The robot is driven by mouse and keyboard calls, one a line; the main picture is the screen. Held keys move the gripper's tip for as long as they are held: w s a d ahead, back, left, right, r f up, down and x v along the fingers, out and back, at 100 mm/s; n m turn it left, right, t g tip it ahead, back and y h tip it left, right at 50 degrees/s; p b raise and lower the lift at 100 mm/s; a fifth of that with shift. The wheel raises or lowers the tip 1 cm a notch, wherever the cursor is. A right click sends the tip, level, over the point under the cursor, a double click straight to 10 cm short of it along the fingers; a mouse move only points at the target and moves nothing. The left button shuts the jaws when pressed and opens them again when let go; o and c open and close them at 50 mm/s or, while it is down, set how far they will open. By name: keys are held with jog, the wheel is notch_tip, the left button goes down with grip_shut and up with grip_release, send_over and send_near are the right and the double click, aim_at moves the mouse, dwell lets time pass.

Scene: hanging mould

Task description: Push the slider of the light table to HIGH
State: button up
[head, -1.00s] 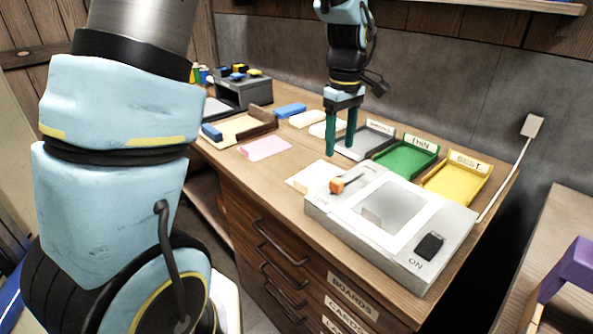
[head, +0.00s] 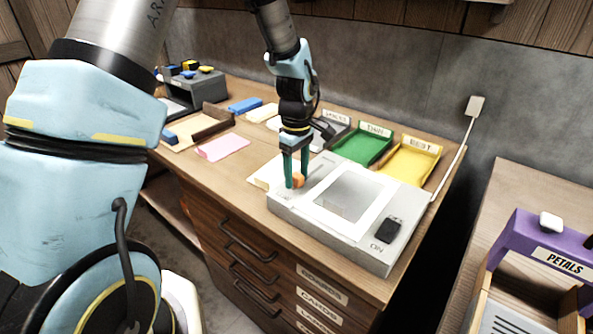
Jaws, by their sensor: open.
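Green (head: 363,146) and yellow (head: 410,160) labelled trays stand behind the light table. A pink sheet (head: 222,147) and a blue block (head: 244,105) lie to the left. A cord runs from the box's right to a wall socket (head: 475,106). A purple stand (head: 545,250) is at right.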

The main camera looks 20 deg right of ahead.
jog(key=shift+c, duration=0.4)
grip_shut()
dwell(1.0)
